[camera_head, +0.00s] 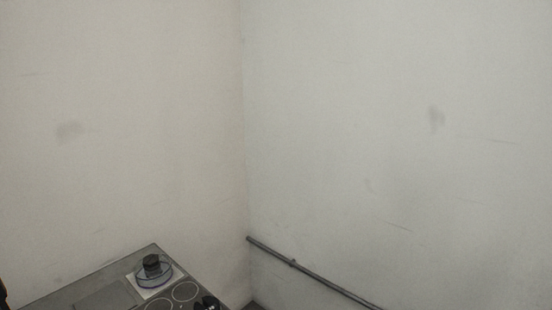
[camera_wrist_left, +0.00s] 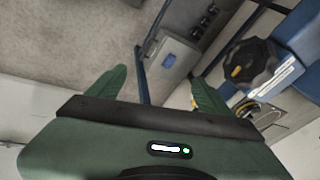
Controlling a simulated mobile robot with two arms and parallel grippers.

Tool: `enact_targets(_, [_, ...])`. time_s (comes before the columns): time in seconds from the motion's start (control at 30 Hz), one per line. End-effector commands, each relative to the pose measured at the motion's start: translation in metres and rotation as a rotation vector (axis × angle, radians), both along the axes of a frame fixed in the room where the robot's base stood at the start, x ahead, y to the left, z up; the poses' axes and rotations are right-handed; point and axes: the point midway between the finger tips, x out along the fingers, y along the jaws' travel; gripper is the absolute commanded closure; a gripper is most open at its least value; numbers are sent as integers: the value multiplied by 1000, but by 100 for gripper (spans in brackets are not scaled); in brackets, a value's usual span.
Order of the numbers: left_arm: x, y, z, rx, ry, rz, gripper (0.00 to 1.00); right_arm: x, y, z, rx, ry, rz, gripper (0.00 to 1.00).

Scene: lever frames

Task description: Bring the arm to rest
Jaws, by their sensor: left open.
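My left gripper (camera_wrist_left: 157,86) shows in the left wrist view with its two green fingers spread apart. Nothing is between the fingertips that I can see gripped. A black lobed knob (camera_wrist_left: 250,64) with a yellow mark sits on a blue and white mount to the right of the fingers, apart from them. In the head view a black knob (camera_head: 152,266) stands on a pale plate with a bluish ring on the panel at the lower left. Neither of my grippers can be made out in the head view.
A grey box (camera_wrist_left: 170,58) with a blue label lies beyond the fingers, beside dark blue bars. In the head view, the grey panel top (camera_head: 105,297) stands near a wall corner. A dark rail (camera_head: 318,276) runs along the right wall. The upper walls are bare.

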Motion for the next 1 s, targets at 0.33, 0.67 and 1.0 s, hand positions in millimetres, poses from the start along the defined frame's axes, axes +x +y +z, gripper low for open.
enact_targets(0.33, [-27,-23,-3,-204,36,179,20,0,0,-3,-1,0,0,39])
enact_targets(0.67, [-16,-25,-86,-197,67,175,20,0,0,-9,-1,1,0,39])
enact_targets(1.0, [-39,-23,-245,-185,130,170,20,-1,0,-22,0,1,0,39])
